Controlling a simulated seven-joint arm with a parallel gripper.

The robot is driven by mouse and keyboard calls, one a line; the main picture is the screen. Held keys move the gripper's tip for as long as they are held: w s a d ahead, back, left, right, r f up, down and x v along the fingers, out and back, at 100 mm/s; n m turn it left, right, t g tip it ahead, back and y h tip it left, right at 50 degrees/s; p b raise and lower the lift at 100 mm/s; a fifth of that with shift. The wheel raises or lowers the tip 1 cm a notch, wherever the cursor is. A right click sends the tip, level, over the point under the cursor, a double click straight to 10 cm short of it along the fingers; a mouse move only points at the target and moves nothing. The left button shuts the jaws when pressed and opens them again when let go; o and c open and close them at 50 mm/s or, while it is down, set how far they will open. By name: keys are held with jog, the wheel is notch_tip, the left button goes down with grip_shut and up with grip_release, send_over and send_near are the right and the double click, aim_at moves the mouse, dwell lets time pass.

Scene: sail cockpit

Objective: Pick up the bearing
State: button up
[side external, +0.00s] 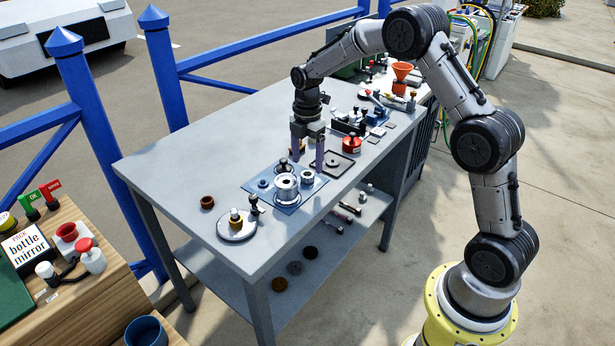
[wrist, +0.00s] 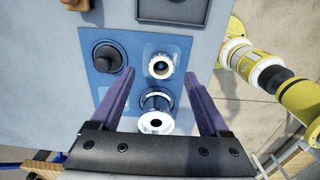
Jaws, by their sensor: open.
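A blue mat (side external: 312,190) lies on the grey bench and holds several parts. A small silver ring with a dark centre (side external: 307,175), most like a bearing, sits on it; it also shows in the wrist view (wrist: 160,66). A larger silver stepped cylinder (side external: 286,187) stands beside it and shows in the wrist view (wrist: 155,122). A dark round knob-like part (wrist: 107,57) sits at the mat's left in the wrist view. My gripper (side external: 307,161) is open and empty, pointing down above the mat. In the wrist view its fingers (wrist: 159,76) frame the small ring without visible contact.
A dark square tray (side external: 331,163) lies beside the mat. A red round part (side external: 351,144) and several tools stand further back. A round plate with a yellow-topped part (side external: 237,222) and a brown ring (side external: 207,202) are near the front. The bench's left side is clear.

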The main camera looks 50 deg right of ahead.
aim_at(307, 176)
jog(key=shift+s+a+f, duration=0.1)
jog(key=shift+f, duration=1.65)
grip_shut()
